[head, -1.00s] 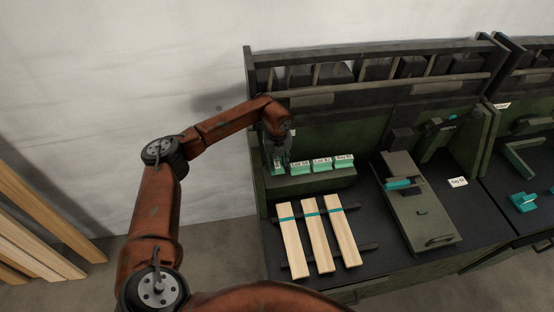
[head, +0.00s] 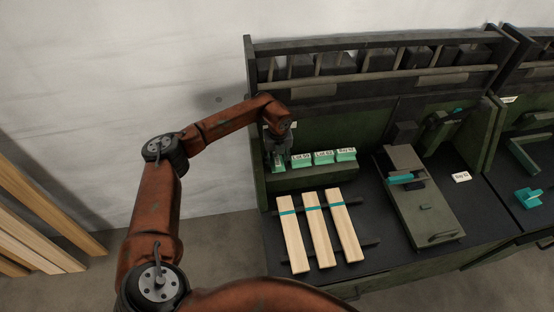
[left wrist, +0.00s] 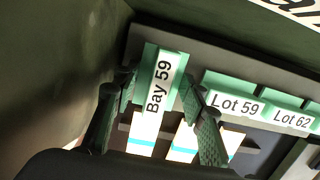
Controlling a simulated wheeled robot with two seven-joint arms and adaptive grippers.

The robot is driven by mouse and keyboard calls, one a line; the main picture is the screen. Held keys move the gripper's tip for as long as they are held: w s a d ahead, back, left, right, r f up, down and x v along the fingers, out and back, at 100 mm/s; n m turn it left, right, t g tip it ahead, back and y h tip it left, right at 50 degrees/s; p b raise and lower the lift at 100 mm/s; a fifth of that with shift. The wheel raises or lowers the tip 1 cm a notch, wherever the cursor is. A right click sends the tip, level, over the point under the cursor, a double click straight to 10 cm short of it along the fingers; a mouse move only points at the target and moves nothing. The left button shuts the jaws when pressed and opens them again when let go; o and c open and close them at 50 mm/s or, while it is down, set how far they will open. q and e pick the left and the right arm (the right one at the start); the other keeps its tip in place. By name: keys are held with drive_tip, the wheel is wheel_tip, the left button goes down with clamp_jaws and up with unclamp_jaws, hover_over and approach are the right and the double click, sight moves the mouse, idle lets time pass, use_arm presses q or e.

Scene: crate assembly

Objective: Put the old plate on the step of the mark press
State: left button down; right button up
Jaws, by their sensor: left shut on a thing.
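My left gripper (head: 277,163) is shut on the green plate marked "Bay 59" (left wrist: 158,92), with one finger on each side of it in the left wrist view. The plate is at the left end of a row on a dark green ledge (head: 310,178); I cannot tell whether it touches the ledge. In the head view the gripper mostly hides it. A grey-green press-like unit (head: 425,205) stands on the bench to the right, with a teal piece (head: 400,179) on it. I cannot tell which part is its step. My right gripper is not in view.
More green plates, "Lot 59" (left wrist: 233,103) and "Lot 62" (left wrist: 291,118) among them, stand right of the held one. Three wooden slats (head: 319,230) lie in front of the ledge. A white tag (head: 461,177) lies right of the unit. Shelving rises behind.

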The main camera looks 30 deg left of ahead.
sight(278, 161)
use_arm(q)
drive_tip(key=shift+f, duration=0.35)
drive_tip(key=c, duration=1.1)
unclamp_jaws()
drive_tip(key=shift+c, duration=0.2)
wheel_tip(278, 161, up, 12)
drive_tip(key=s, duration=0.1)
drive_tip(key=shift+d, duration=0.45)
